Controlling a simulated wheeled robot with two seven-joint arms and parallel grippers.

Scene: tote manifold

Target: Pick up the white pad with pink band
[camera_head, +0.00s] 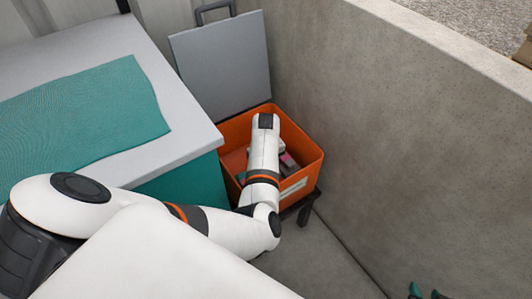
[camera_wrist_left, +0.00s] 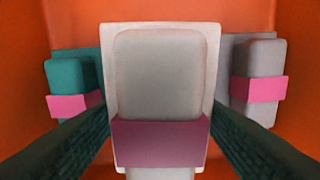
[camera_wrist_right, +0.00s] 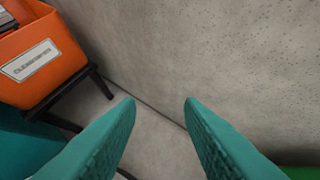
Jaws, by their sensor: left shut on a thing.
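The white pad with pink band (camera_wrist_left: 160,75) stands between the two dark fingers of my left gripper (camera_wrist_left: 160,108), which is shut on it. In the head view my left arm reaches down into the orange tote (camera_head: 314,165), and the arm hides the gripper and most of the contents. My right gripper (camera_wrist_right: 160,103) is open and empty, with teal fingers apart. Its fingertips also show at the bottom right of the head view (camera_head: 426,293).
A teal pad with pink band (camera_wrist_left: 72,80) and a grey pad with pink band (camera_wrist_left: 260,75) flank the held pad. The tote is on a dark stand (camera_head: 305,212) between a white-topped table (camera_head: 185,125) and a concrete wall (camera_head: 400,120). A grey panel (camera_head: 225,70) stands behind.

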